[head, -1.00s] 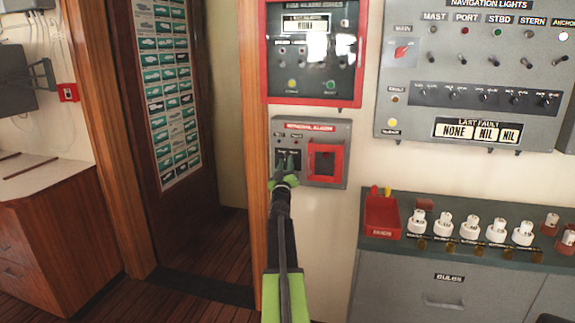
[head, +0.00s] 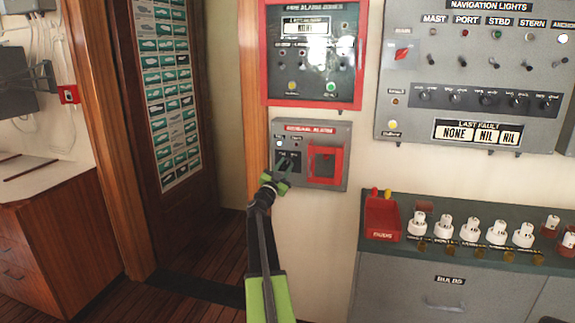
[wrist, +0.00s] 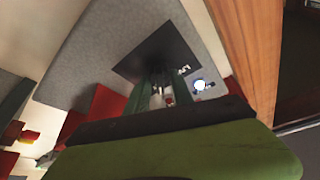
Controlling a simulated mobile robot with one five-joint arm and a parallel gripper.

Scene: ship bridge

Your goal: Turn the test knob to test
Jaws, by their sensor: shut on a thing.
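The alarm panel (head: 338,135) is a grey box on the wall with a red title strip. The test knob sits on its black plate (head: 282,155), left of a red-framed cover (head: 325,163). My gripper (head: 283,168) reaches up to this plate, and its fingers are shut on the knob. In the wrist view the black plate (wrist: 150,54) lies ahead of the dark green fingers (wrist: 162,98). A small white and red part shows between them. The knob is mostly hidden, so its pointing direction cannot be read. A white lamp (wrist: 201,85) glows beside the plate.
A red-framed fire alarm panel (head: 311,55) hangs just above. The navigation lights panel (head: 470,75) is to the right. Below it a counter holds a red bin (head: 382,217) and several white bulbs. A wooden door post (head: 254,100) stands close on the left.

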